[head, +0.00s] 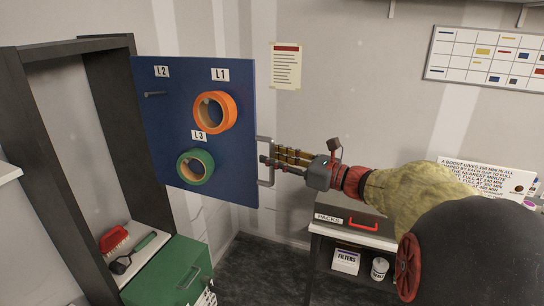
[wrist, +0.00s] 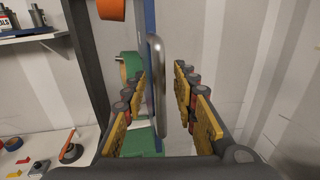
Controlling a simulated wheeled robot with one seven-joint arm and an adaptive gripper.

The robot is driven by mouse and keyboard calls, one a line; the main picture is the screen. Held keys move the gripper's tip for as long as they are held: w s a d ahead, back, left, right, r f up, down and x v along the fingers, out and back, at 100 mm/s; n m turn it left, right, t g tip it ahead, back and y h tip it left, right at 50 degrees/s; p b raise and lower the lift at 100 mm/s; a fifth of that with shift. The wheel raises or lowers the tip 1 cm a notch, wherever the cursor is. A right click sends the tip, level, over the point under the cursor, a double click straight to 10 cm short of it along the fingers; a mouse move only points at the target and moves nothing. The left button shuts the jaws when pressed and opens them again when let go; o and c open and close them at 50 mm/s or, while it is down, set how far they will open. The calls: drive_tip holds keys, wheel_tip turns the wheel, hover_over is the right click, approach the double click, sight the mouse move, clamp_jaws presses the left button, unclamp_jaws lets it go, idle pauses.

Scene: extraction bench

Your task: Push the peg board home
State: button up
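The blue peg board (head: 170,125) stands swung out from the dark cabinet, its left edge by the cabinet's right side. It carries labels L1, L2 and L3, an orange roll (head: 229,112) at L1 and a green roll (head: 182,168) at L3; the L2 peg (head: 155,94) is bare. A grey bar handle (head: 271,146) is on its right edge. My gripper (head: 271,161) is at this handle. In the wrist view the handle (wrist: 157,85) stands upright between the open fingers (wrist: 161,78), with a gap visible on both sides.
The open cabinet (head: 108,120) holds a red brush (head: 113,239) and a dark-headed tool above a green drawer (head: 170,275). A PACKS bench (head: 365,234) with a red handle stands below my arm. Wall papers hang behind. Floor between cabinet and bench looks clear.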

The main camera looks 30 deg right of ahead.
drive_tip(key=shift+w+a, duration=0.15)
drive_tip(key=shift+w, duration=0.15)
drive_tip(key=shift+c, duration=0.3)
clamp_jaws()
idle(0.5)
